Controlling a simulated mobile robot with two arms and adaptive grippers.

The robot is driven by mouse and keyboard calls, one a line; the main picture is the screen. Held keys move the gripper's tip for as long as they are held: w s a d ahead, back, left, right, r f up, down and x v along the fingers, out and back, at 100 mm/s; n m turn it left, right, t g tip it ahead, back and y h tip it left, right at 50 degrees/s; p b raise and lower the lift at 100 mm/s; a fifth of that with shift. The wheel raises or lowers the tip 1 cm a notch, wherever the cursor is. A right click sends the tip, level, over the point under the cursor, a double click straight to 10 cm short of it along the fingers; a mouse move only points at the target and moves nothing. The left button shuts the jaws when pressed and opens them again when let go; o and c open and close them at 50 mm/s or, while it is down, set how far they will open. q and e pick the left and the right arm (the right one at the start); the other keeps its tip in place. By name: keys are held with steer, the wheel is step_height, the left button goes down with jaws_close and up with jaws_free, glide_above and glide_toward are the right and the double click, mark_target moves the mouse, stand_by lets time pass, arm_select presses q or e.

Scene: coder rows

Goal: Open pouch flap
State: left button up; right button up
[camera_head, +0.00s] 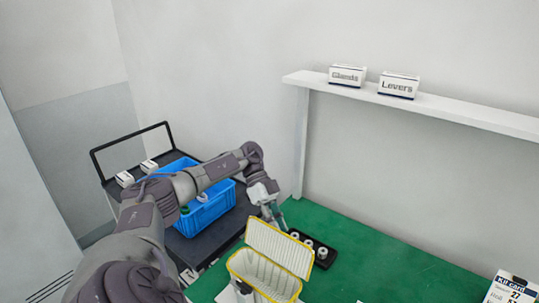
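A pouch (264,279) with yellow trim and a pale, ribbed lining stands on the green mat at the bottom centre of the head view. Its flap (280,249) is raised and tilted up behind the opening, so the inside shows. My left gripper (277,218) reaches in from the left and points down just behind the flap's top edge. Its fingertips are small and partly hidden by the flap. I cannot tell whether it touches the flap or is open or shut. My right gripper is not in view.
A black tray (326,262) with white round parts sits right behind the pouch. A blue crate (224,200) stands on a dark cart at the left. A white shelf (460,117) holds two boxes. A kit card (512,291) stands at lower right.

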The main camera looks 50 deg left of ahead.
arm_select(q)
steer(key=v, duration=0.9)
steer(key=shift+a, duration=0.15)
steer(key=shift+r, duration=0.1)
